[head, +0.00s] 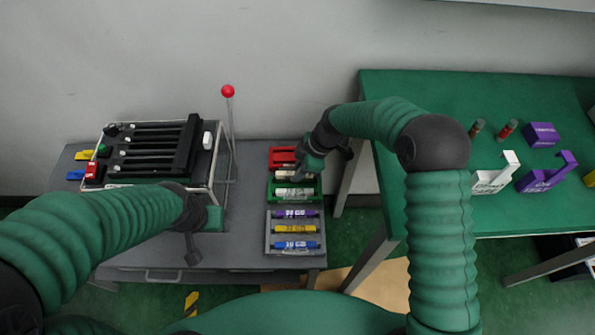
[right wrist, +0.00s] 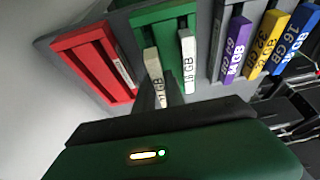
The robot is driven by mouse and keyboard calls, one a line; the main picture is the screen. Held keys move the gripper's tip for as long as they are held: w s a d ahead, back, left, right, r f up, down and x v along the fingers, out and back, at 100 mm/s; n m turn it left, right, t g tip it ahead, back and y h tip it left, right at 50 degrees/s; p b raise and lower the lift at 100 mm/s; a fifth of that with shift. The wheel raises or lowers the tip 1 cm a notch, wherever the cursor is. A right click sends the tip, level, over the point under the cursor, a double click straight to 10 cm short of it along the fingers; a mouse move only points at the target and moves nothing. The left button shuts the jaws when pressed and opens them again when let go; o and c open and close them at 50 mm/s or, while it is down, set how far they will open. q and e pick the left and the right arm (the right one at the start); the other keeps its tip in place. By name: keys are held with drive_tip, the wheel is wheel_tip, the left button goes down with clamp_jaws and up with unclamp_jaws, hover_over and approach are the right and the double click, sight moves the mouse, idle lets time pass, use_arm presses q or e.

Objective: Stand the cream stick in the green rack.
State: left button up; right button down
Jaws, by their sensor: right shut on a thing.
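The green rack (head: 274,198) stands between the red rack and the grey rack on the grey table. The cream stick (right wrist: 152,63) is in my right gripper (right wrist: 159,94), which is shut on it, over the green rack's side nearest the red rack. The cream stick also shows in the head view (head: 285,175). I cannot tell whether its lower end is seated in a slot. A white stick (right wrist: 187,60) stands beside it in the green rack. My left gripper (head: 192,250) is over the table's front, away from the racks; its jaw opening is unclear.
The red rack (right wrist: 96,66) looks empty. The grey rack (head: 268,236) holds purple (right wrist: 236,46), yellow (right wrist: 266,44) and blue sticks (right wrist: 297,42). A black device (head: 150,150) and a red-knobbed lever (head: 228,91) stand left. A green table (head: 430,95) is at right.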

drive_tip(key=shift+f+b, duration=0.4)
drive_tip(key=shift+f, duration=0.4)
drive_tip(key=c, duration=1.3)
unclamp_jaws()
drive_tip(key=shift+c, duration=0.2)
drive_tip(key=p+v, duration=0.2)
drive_tip(key=v, duration=0.4)
drive_tip(key=shift+d+r, duration=0.1)
drive_tip(key=shift+r, duration=0.25)
drive_tip(key=shift+d+r, duration=0.2)
drive_tip(key=shift+r, duration=0.15)
